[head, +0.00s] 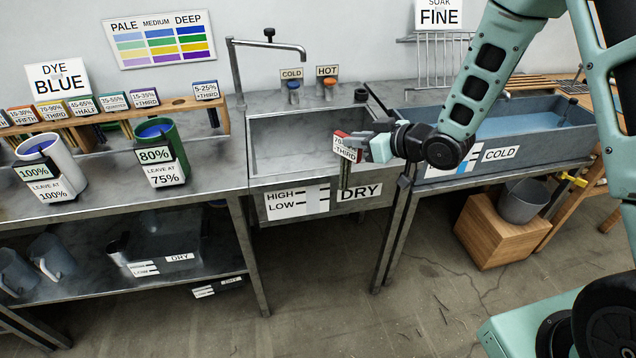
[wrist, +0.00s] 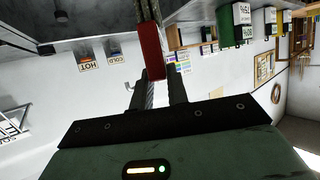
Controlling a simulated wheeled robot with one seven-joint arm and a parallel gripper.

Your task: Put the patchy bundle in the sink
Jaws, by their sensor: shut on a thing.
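My gripper (head: 364,145) is shut on a tagged bundle and holds it over the front right part of the sink. The bundle has a red clip (wrist: 152,52) and a white tag (head: 345,147) that reads about 70-something and +THIRD. Its thin dark strands (head: 345,176) hang down in front of the sink's front wall in the head view; whether they are inside the rim I cannot tell. Their patchiness is too small to make out. The grey metal sink (head: 285,150) looks empty, with HIGH, LOW and DRY labels on its front. In the wrist view, my gripper (wrist: 156,90) grips the clip.
A tap (head: 268,42) rises behind the sink, near COLD (head: 293,88) and HOT (head: 328,86) knobs. A wooden rack (head: 180,105) with several tagged bundles stands left, behind white (head: 62,170) and green (head: 175,150) pots. A COLD trough (head: 545,130) holds blue-grey liquid at right.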

